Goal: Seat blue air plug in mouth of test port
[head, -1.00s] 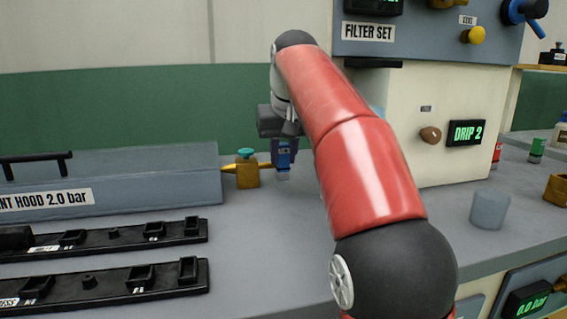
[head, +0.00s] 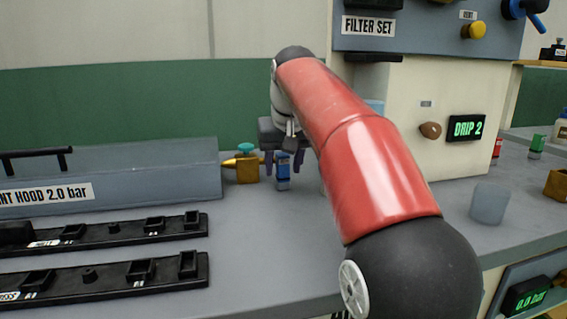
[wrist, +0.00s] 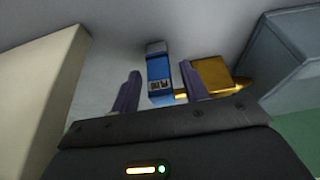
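The blue air plug (head: 283,172) stands upright beside the brass test port (head: 247,170), which has a teal knob on top. My gripper (head: 284,160) is open, its two purple fingers apart behind the plug. In the wrist view the blue plug (wrist: 159,68) lies between the spread fingers of my gripper (wrist: 158,88), with a gap on each side. The brass block (wrist: 211,75) is just right of it, and a short gold stub reaches the plug's side. Whether the plug is fully seated in the mouth cannot be told.
The grey hood box (head: 110,180) is left of the port. Two black racks (head: 110,232) lie in front of it. The cream cabinet (head: 415,150) rises to the right, and a grey cylinder (head: 489,203) stands on the bench. Bench in front of the plug is clear.

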